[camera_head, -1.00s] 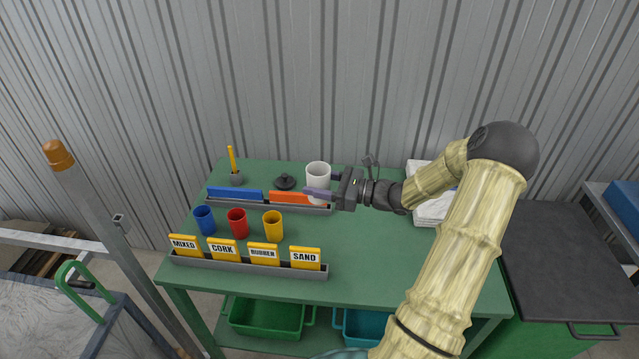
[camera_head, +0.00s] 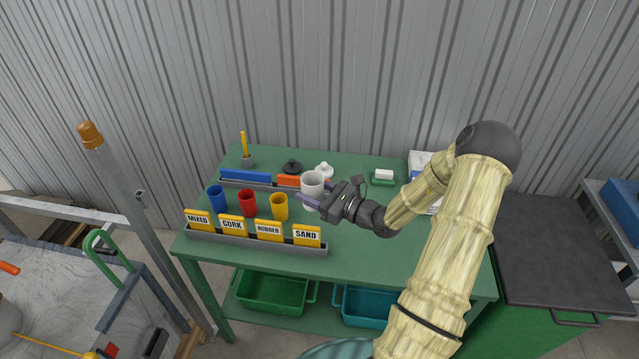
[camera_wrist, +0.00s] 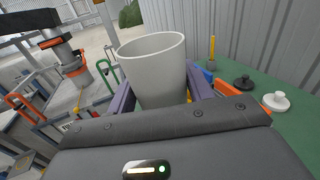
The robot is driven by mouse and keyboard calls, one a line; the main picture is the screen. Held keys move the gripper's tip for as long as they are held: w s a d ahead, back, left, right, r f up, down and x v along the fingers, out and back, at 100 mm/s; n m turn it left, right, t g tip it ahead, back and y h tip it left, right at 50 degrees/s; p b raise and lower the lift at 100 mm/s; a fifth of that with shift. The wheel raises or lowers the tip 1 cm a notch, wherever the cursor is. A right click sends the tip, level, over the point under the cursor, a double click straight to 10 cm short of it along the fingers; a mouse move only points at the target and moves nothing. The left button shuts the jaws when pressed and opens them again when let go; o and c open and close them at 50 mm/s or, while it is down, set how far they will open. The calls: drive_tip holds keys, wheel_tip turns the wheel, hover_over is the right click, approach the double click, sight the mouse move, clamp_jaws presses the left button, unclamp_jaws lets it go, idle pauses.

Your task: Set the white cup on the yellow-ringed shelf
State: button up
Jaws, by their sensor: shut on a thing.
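The white cup (camera_head: 312,183) is upright between the fingers of my gripper (camera_head: 310,201), above the green table (camera_head: 400,235). In the wrist view the white cup (camera_wrist: 155,68) stands between the two purple fingers, and my gripper (camera_wrist: 160,98) is shut on it. The cup's lower part is partly hidden by the gripper. I cannot make out a shelf with a yellow ring in these views.
Blue (camera_head: 217,198), red (camera_head: 248,203) and yellow (camera_head: 279,206) cups stand left of my gripper. A rack of yellow signs (camera_head: 256,243) runs along the front. Black (camera_head: 292,167) and white (camera_head: 324,170) lids lie behind. The table's right front is clear.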

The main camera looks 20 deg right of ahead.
drive_tip(key=s+a+f+m+t+h+p, duration=0.1)
drive_tip(key=s+a+f+m+h+p, duration=0.1)
drive_tip(key=a+f+h, duration=0.3)
drive_tip(key=s+a+f+m+t+h+p, duration=0.2)
drive_tip(key=s+a+f+m+h+p, duration=0.1)
drive_tip(key=f, duration=0.8)
drive_tip(key=s+a+m+h, duration=0.1)
drive_tip(key=a+h, duration=0.1)
drive_tip(key=a, duration=0.1)
drive_tip(key=shift+m, duration=0.4)
drive_tip(key=shift+f, duration=0.1)
